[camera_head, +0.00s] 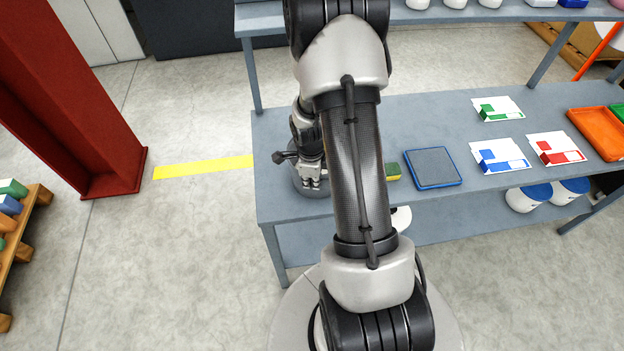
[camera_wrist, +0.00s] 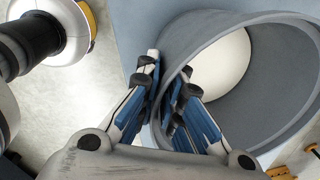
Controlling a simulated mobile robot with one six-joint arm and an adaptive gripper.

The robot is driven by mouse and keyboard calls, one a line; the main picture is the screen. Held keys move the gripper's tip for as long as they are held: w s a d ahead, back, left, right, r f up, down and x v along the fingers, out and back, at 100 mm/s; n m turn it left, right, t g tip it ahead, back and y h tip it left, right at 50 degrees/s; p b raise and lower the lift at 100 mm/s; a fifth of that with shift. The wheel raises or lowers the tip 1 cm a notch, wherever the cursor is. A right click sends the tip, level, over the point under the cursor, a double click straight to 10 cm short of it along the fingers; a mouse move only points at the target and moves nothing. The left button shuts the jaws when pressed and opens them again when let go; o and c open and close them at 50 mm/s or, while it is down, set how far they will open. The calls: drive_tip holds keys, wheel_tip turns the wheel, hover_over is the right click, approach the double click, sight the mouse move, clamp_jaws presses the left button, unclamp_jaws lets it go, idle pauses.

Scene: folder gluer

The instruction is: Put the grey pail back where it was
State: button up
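The grey pail (camera_wrist: 282,28) fills the right of the wrist view, its open mouth facing the camera. A white round patch shows inside it. My gripper (camera_wrist: 167,85) straddles the pail's rim, one finger outside and one inside. The fingers are close together, shut on the wall. In the head view my gripper (camera_head: 312,182) is over the left end of the grey table (camera_head: 440,138). Part of the pail (camera_head: 311,192) shows under it, and my arm hides the rest. I cannot tell whether the pail's bottom touches the table.
Cartons (camera_head: 500,156) and an orange tray (camera_head: 597,134) are further right. White tubs (camera_head: 528,198) stand below.

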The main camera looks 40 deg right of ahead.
drive_tip(key=o, duration=0.3)
drive_tip(key=shift+o, duration=0.2)
drive_tip(key=shift+r, duration=0.15)
